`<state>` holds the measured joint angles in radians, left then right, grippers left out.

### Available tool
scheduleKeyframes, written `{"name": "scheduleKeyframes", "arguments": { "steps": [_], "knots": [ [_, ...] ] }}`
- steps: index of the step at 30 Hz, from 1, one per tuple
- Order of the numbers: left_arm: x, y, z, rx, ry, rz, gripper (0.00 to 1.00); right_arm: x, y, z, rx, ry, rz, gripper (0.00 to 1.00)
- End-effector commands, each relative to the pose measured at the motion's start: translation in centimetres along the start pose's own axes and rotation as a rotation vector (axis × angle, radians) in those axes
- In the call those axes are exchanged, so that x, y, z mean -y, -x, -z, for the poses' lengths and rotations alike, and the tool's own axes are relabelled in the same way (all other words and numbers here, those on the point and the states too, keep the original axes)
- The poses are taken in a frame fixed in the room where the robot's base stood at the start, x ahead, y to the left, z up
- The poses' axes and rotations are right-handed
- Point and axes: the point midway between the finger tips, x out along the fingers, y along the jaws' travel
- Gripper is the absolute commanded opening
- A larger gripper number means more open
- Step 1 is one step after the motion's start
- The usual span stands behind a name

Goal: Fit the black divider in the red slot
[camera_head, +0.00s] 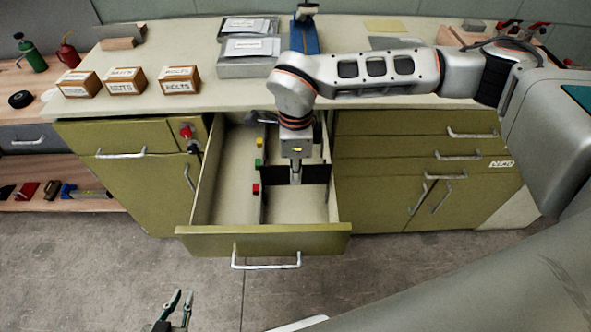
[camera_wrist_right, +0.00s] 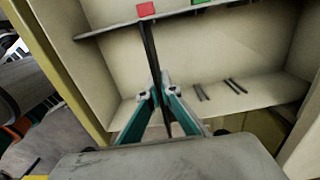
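The black divider (camera_head: 314,173) stands across the right part of the open drawer (camera_head: 262,242). My right gripper (camera_head: 296,176) is shut on it from above; in the right wrist view the divider (camera_wrist_right: 149,50) runs between the two fingers (camera_wrist_right: 160,98). Its far end points at the red marker (camera_wrist_right: 146,9) on the drawer's middle partition (camera_wrist_right: 112,29). The red marker also shows in the head view (camera_head: 256,188). Whether the divider's ends sit in the grooves cannot be told. My left gripper (camera_head: 174,312) is open and empty, low in front of the drawer.
A green marker (camera_head: 259,163) and a yellow marker (camera_head: 260,141) sit farther back on the partition. Pairs of dark grooves (camera_wrist_right: 235,86) show on the drawer's side wall. Boxes (camera_head: 126,80) stand on the counter (camera_head: 205,106). The drawer's left part is mostly clear.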

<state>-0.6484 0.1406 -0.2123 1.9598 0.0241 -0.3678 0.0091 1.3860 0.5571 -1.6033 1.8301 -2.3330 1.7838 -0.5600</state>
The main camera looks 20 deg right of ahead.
Motion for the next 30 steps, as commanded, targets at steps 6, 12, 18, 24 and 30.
{"name": "scheduleKeyframes", "arguments": {
  "steps": [6, 12, 18, 24, 30],
  "knots": [
    [-0.01, 0.01, 0.08, -0.001, 0.001, 0.000, 0.15, 0.00, 0.06, -0.01, 0.000, 0.000, 0.000, 0.00],
    [-0.02, 0.02, 0.14, -0.002, 0.001, 0.000, 0.15, 0.00, 0.07, 0.00, 0.000, 0.000, 0.000, 0.00],
    [0.04, 0.13, 0.46, -0.005, 0.001, 0.001, 0.15, 0.00, 0.13, 0.02, -0.001, 0.000, 0.001, 0.00],
    [0.05, 0.13, 0.55, -0.007, 0.001, 0.001, 0.15, -0.01, 0.05, 0.01, 0.000, 0.000, 0.000, 0.00],
    [0.05, 0.13, 0.54, -0.007, 0.001, 0.001, 0.15, -0.01, 0.05, 0.01, 0.000, 0.000, 0.000, 0.00]
  ]
}}
